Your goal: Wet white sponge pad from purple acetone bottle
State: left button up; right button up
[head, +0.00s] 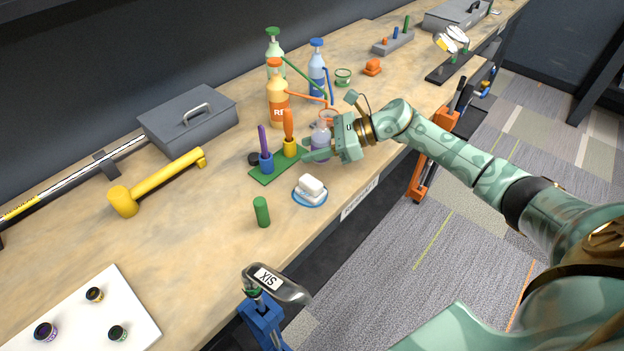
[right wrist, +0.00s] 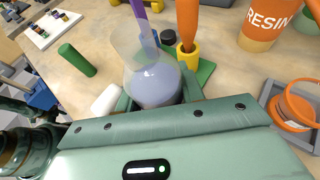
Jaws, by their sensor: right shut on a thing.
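The purple acetone bottle (head: 321,139) is translucent and looks about upright beside the green tool stand. My right gripper (head: 316,153) is shut on it, with a finger on each side in the right wrist view. There the bottle (right wrist: 153,84) shows a pale lilac liquid inside. I cannot tell whether its base touches the bench. The white sponge pad (head: 311,185) lies on a small blue dish (head: 311,203) nearer the bench's front edge. In the right wrist view the pad (right wrist: 106,100) is partly hidden by my gripper. My left gripper is not in view.
A black cap (head: 254,159) lies by the stand (head: 267,175), which holds purple and orange tools. An orange resin bottle (head: 277,100) stands behind. A green cylinder (head: 261,212) stands near the dish. A clamped club head (head: 275,284) is at the front edge.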

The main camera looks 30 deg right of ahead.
jog(key=shift+a+r+n+p, duration=0.15)
jog(key=shift+r+n+p, duration=0.15)
jog(key=shift+p, duration=0.4)
jog(key=p, duration=0.1)
jog(key=n+t+h+p, duration=0.1)
jog(key=p, duration=0.1)
jog(key=shift+s+a+r, duration=0.2)
jog(key=shift+s, duration=0.05)
jog(key=n+t+h+p, duration=0.1)
jog(key=p, duration=0.1)
jog(key=s+a+r+n+h+p, duration=0.1)
jog(key=n+p, duration=0.1)
jog(key=p, duration=0.1)
jog(key=shift+r+t+p, duration=0.15)
jog(key=shift+t+p, duration=0.2)
jog(key=shift+t, duration=0.05)
jog(key=shift+d+f+n, duration=0.1)
jog(key=shift+f+n, duration=0.2)
jog(key=shift+f, duration=0.1)
jog(key=shift+w+d+t+h, duration=0.1)
jog(key=shift+w+t+h, duration=0.05)
jog(key=shift+t+h, duration=0.25)
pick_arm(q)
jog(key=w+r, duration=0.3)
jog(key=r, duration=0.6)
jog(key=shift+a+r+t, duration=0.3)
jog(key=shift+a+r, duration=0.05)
